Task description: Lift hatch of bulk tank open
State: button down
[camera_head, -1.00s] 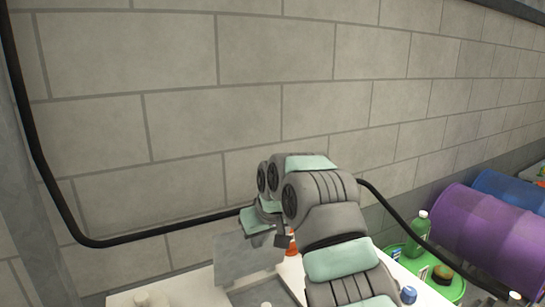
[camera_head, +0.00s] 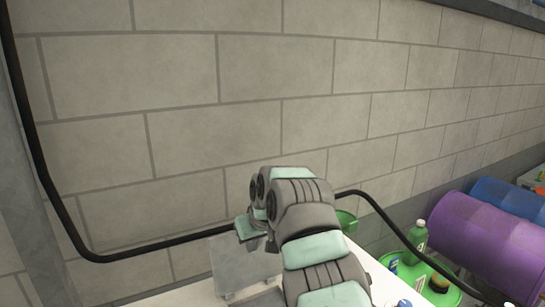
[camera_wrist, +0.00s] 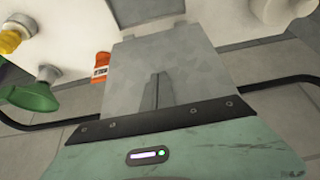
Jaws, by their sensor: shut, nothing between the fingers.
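The grey hatch plate (camera_head: 235,266) of the bulk tank stands raised, at a steep angle, over the white tank top (camera_head: 205,297) in the head view. Part of the dark grey frame below it shows beside my arm. In the wrist view the hatch plate (camera_wrist: 190,65) fills the middle, behind my fingers. My gripper (camera_wrist: 157,88) is shut and empty, its thin fingers pointing at the plate. I cannot tell whether they touch it. In the head view my wrist hides most of the gripper, which is by the plate's upper right edge.
A black hose (camera_head: 160,250) runs behind the hatch along the block wall. Green bottle (camera_head: 416,238), green tray (camera_head: 447,294) and purple drum (camera_head: 485,235) are at right.

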jog(key=shift+w+a+r+p, duration=0.1)
jog(key=shift+w+a+p, duration=0.05)
jog(key=shift+w+p, duration=0.15)
jog(key=w+p, duration=0.1)
jog(key=p, duration=0.1)
jog(key=w+a+p, duration=0.1)
jog(key=p, duration=0.2)
jog(key=w+a+p, duration=0.1)
jog(key=p, duration=0.1)
jog(key=shift+w+r, duration=0.1)
jog(key=shift+r, duration=0.15)
jog(key=shift+w+p, duration=0.1)
jog(key=shift+p, duration=0.7)
jog(key=shift+w+f+p, duration=0.1)
jog(key=shift+f+p, duration=0.15)
jog(key=shift+p, duration=0.3)
